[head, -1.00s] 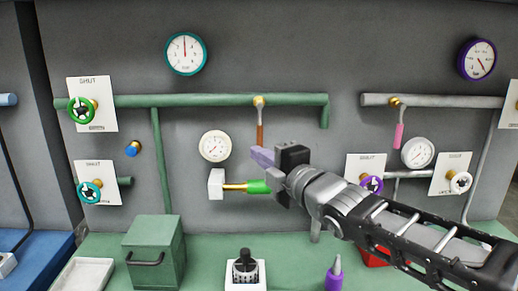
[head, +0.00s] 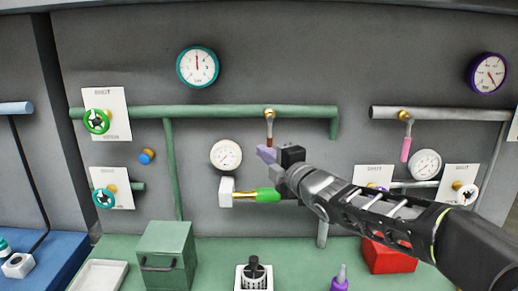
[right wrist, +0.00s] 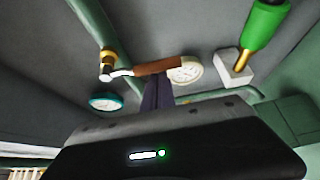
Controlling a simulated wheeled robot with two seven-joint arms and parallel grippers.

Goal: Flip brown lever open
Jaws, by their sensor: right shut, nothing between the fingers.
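The brown lever (head: 269,142) hangs down from a brass fitting (head: 269,113) on the green pipe in the head view. Its lower part is hidden behind my right gripper (head: 266,154), whose purple fingers are shut and empty. In the right wrist view the brown handle (right wrist: 157,66) runs across just beyond the shut fingertips (right wrist: 157,88). They look very close to it; I cannot tell if they touch. My left gripper is out of view.
A green-handled lever (head: 267,195) on a white block (head: 226,192) sits just below my right gripper. A white gauge (head: 226,155) is left of the lever. A pink lever (head: 406,149) hangs farther right. A green box (head: 166,257) stands on the bench below.

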